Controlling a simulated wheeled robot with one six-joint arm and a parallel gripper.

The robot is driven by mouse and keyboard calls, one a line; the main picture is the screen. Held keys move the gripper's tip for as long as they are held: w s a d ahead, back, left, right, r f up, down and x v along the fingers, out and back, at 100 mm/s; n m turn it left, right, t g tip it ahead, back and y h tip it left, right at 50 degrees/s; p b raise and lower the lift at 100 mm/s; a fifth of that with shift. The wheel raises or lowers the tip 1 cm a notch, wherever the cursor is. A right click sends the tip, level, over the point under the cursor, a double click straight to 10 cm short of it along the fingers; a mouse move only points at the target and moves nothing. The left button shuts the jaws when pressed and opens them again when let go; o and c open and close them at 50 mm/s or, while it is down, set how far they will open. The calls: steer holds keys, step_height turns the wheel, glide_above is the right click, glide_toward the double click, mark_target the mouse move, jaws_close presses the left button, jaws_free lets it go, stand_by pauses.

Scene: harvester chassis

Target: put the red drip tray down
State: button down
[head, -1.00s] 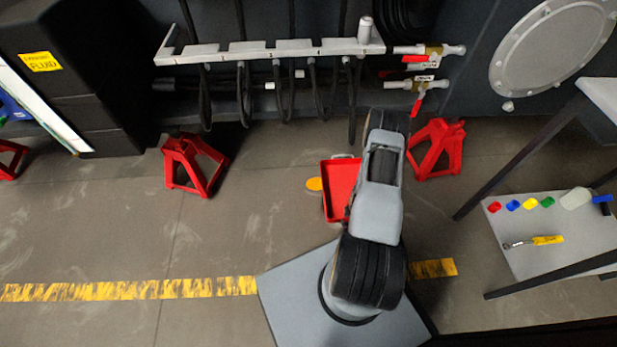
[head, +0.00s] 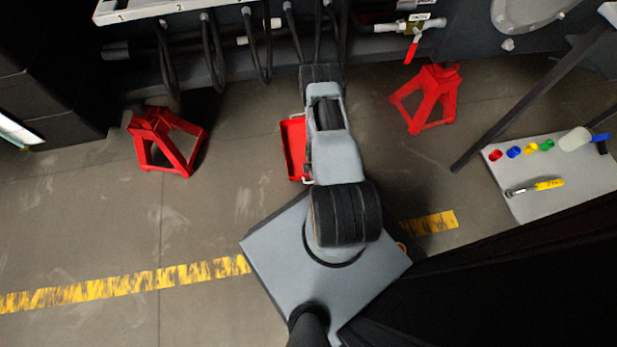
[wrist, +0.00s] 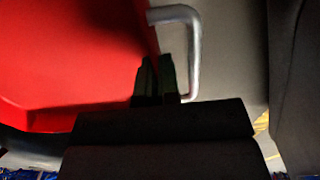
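The red drip tray (head: 293,147) shows in the head view to the left of my arm, which hides its right part. In the wrist view its red surface (wrist: 70,50) fills the upper left, and its grey metal handle (wrist: 194,50) stands out at the right edge. My gripper (wrist: 156,62) is at that edge, its fingers close together beside the handle, whose lower end passes behind them. It appears shut on the tray; the exact contact is hidden. In the head view my gripper is hidden under my arm. I cannot tell whether the tray touches the floor.
Red stands (head: 165,140) and (head: 428,98) are on the floor at left and right. A hose rail (head: 160,8) runs along the back.

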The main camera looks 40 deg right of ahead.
steer(key=shift+w+a+f+b, duration=0.15)
steer(key=shift+w+f+b, duration=0.2)
steer(key=shift+f, duration=0.2)
steer(key=shift+w+f+b, duration=0.1)
steer(key=shift+f+b, duration=1.1)
steer(key=shift+f, duration=0.35)
steer(key=shift+a+f, duration=0.1)
steer(key=c, duration=1.3)
jaws_free()
steer(key=shift+c, duration=0.2)
